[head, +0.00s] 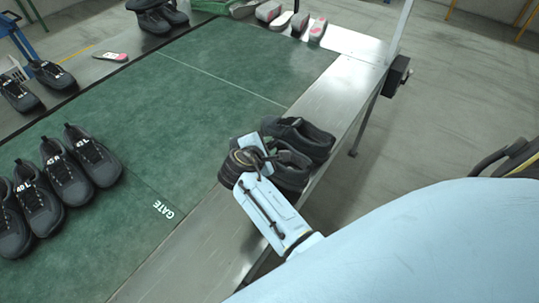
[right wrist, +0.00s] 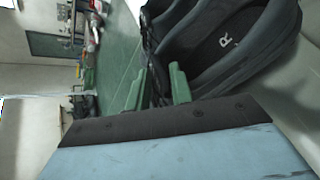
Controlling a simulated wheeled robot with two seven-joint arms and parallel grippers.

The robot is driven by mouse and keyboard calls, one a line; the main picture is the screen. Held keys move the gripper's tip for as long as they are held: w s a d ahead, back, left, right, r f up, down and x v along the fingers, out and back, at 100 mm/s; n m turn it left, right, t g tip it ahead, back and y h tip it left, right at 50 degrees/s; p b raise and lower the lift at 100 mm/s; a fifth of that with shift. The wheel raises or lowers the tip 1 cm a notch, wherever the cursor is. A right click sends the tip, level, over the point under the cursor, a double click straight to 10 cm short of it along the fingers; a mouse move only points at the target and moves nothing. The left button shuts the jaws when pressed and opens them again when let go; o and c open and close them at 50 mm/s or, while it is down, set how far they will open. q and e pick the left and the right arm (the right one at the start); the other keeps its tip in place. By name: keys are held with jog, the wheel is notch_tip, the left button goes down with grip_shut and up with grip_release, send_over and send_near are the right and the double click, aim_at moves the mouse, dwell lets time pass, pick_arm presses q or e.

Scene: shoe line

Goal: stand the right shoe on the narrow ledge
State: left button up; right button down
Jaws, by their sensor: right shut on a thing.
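The right shoe (right wrist: 245,45), dark grey-black with an R on its insole, fills the upper right of the right wrist view. My right gripper (right wrist: 157,88) has its green fingers shut on its edge. In the head view the right gripper (head: 255,150) is over the metal ledge (head: 325,95) and covers part of the held shoe (head: 291,172). Another dark shoe (head: 305,138) stands close behind it on the ledge. Whether the held shoe's sole touches the ledge is hidden. My left gripper is not in view.
The green belt (head: 190,110) lies left of the ledge, marked GATE. Several dark shoes (head: 92,155) stand in a row at its left. More shoes and pink-grey pieces (head: 268,11) lie at the far end. The ledge is bare on both sides of the shoes; floor lies beyond it.

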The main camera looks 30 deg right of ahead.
jog(key=shift+f+b, duration=0.45)
jog(key=shift+f, duration=1.5)
jog(key=c, duration=1.2)
grip_release()
jog(key=shift+a, duration=0.1)
jog(key=p+v, duration=0.1)
jog(key=v, duration=1)
jog(key=shift+s+a+r, duration=0.25)
